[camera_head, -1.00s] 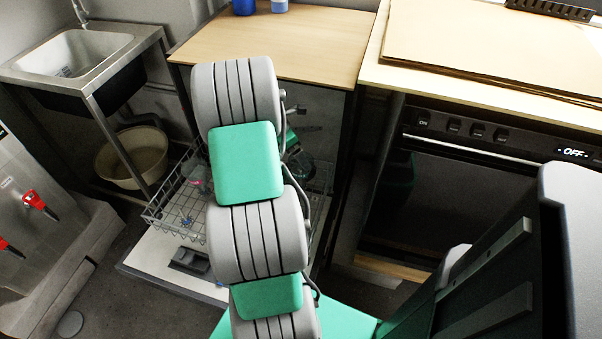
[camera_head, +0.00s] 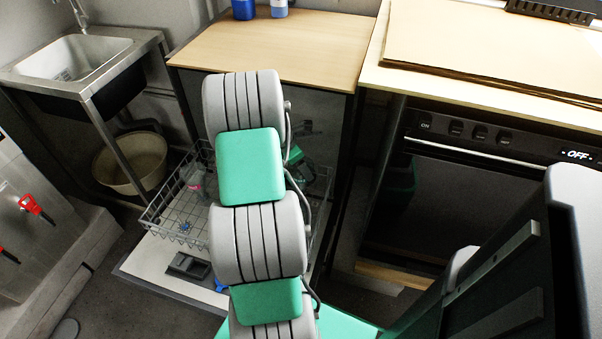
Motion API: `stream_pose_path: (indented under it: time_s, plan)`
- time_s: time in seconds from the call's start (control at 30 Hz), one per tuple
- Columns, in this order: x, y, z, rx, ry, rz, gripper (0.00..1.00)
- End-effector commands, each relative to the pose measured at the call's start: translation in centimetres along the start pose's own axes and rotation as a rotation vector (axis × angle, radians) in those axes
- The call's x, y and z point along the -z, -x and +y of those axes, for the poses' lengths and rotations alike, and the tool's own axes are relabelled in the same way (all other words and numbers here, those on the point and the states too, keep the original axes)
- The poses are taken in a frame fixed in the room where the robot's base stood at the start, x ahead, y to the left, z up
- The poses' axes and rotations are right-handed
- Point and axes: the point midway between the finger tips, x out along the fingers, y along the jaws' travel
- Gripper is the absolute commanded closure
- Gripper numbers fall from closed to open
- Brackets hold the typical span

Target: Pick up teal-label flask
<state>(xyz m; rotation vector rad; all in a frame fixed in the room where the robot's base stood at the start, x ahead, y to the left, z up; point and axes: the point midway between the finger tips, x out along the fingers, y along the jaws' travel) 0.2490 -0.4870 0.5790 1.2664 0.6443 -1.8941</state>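My arm rises through the middle of the view and covers much of the open dishwasher. A wire rack (camera_head: 160,212) is pulled out on the left of the arm. A clear, glass-like object (camera_head: 197,182) stands in the rack, close to the arm; its label cannot be made out. A small blue item (camera_head: 185,227) lies in the rack. I cannot identify a teal label on any flask here.
The dishwasher door (camera_head: 150,262) lies open below the rack. A wooden counter (camera_head: 290,45) holds blue bottles (camera_head: 243,9) at its back. A sink (camera_head: 75,58) and bucket (camera_head: 130,162) are at left. An oven (camera_head: 440,195) reading OFF stands at right.

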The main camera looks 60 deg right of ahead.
Motion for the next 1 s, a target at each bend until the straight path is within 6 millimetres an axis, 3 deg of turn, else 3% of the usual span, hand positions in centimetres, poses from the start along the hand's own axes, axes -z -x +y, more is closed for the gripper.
stream_pose_path:
  time_s: [0.4,0.77,1.0]
  plan:
    - [0.0,0.0,0.0,0.000,0.000,0.000,0.72]
    - [-0.2,0.8,0.1,-0.001,0.001,0.000,0.72]
    - [-1.3,4.5,0.3,-0.005,0.010,0.000,0.72]
